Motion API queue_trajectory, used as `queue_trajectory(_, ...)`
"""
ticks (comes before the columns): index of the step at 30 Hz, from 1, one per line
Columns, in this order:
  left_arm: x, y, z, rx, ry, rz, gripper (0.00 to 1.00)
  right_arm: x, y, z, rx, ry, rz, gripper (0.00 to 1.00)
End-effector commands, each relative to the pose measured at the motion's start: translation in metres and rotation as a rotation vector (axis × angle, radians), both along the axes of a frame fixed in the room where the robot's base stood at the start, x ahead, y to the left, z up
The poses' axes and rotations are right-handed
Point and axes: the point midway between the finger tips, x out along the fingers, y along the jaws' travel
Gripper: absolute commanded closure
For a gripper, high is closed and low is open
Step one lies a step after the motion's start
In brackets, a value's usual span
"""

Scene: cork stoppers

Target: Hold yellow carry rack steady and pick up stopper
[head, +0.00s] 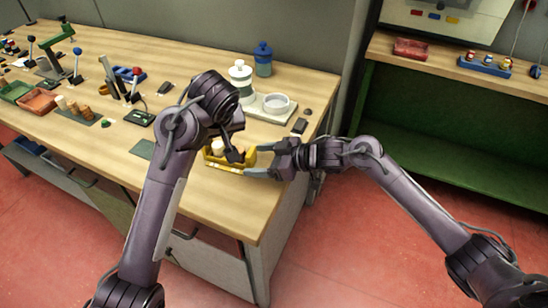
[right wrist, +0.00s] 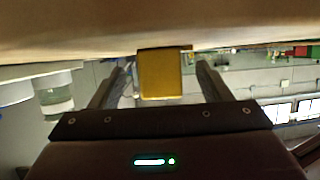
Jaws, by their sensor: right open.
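The yellow carry rack (head: 229,167) sits near the front right edge of the wooden workbench. A pale stopper (head: 218,147) stands in its left part; my left gripper hides some of the rest. My left gripper (head: 236,156) points down at the rack's middle, and its jaw opening is unclear. My right gripper (head: 258,160) is open at the rack's right end, with one finger on either side. In the right wrist view, the rack's yellow end (right wrist: 161,75) shows between the spread fingers, with gaps on both sides.
Several pale and brown stoppers (head: 73,107) stand on a dark mat at the left. A white tray with a round dish (head: 276,103), a white-lidded jar (head: 241,78) and a blue bottle (head: 263,58) stand behind the rack. Small dark items lie right of the tray.

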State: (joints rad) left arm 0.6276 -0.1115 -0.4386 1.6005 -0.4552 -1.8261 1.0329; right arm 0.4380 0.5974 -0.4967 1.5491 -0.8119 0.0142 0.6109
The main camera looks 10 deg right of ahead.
Motion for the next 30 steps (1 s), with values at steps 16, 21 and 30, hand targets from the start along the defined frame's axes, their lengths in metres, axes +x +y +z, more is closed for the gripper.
queue_trajectory(16,0.0000,-0.0001,0.0001,0.000,0.000,0.000,0.64,0.0082,0.0131,-0.0065,0.000,-0.001,-0.002,0.37)
queue_trajectory(21,0.0000,-0.0001,0.0001,0.000,0.000,0.000,0.64,0.0083,0.0130,-0.0065,0.000,-0.001,-0.002,0.59)
queue_trajectory(30,0.0011,-0.0013,0.0019,-0.002,0.003,0.013,0.67,0.0082,0.0128,-0.0065,0.000,-0.001,-0.002,0.84)
